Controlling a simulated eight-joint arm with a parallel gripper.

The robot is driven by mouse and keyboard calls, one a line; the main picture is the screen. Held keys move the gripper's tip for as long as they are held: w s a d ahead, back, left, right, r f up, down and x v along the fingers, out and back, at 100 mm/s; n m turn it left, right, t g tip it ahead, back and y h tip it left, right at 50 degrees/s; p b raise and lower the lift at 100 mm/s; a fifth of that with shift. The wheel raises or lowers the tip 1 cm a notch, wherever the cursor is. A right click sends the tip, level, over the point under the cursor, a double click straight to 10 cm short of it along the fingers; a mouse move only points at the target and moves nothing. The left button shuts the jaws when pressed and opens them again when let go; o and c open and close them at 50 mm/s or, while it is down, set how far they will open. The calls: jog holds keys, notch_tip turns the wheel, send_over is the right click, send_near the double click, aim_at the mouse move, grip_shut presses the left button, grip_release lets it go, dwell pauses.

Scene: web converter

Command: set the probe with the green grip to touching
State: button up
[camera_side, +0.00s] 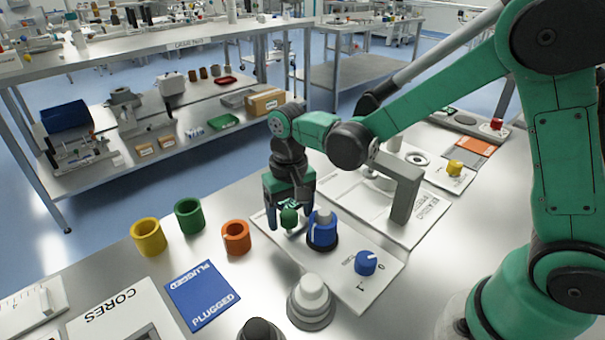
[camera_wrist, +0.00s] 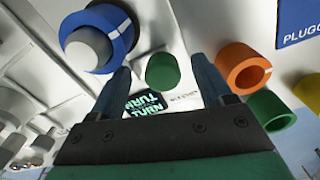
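The green grip (camera_side: 289,217) stands at the far left part of a white panel (camera_side: 372,292). My gripper (camera_side: 287,222) is lowered over it from above, with a finger on either side. In the wrist view the green grip (camera_wrist: 163,72) lies ahead between the two fingertips (camera_wrist: 162,72), with a gap on both sides. My gripper is open and holds nothing. The probe's lower end is hidden, so I cannot tell whether it is touching anything.
A blue collar with a pale top (camera_side: 322,232) stands close to the right of my gripper. A blue dial (camera_side: 366,262) marked 0 and 1 is nearer the front. Yellow (camera_side: 149,238), green (camera_side: 190,216) and orange (camera_side: 235,238) rings stand left. A blue PLUGGED card (camera_side: 203,294) lies in front.

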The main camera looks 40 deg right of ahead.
aim_at(292, 215)
jog(key=shift+r, duration=0.1)
jog(key=shift+r, duration=2.75)
jog(key=shift+d+r, duration=0.1)
jog(key=s+d+r+t, duration=0.1)
jog(key=s, duration=0.1)
jog(key=s+d+r+n+t, duration=0.1)
jog(key=s+r+t, duration=0.1)
jog(key=shift+d+r, duration=0.2)
jog(key=shift+d, duration=0.2)
jog(key=shift+s+d+n+t, duration=0.5)
jog(key=shift+s+d+t, duration=0.1)
jog(key=shift+s+t, duration=0.4)
jog(key=shift+s+d+n+t, duration=0.55)
jog(key=shift+s+t, duration=0.2)
jog(key=shift+t, duration=0.35)
jog(key=shift+o, duration=0.2)
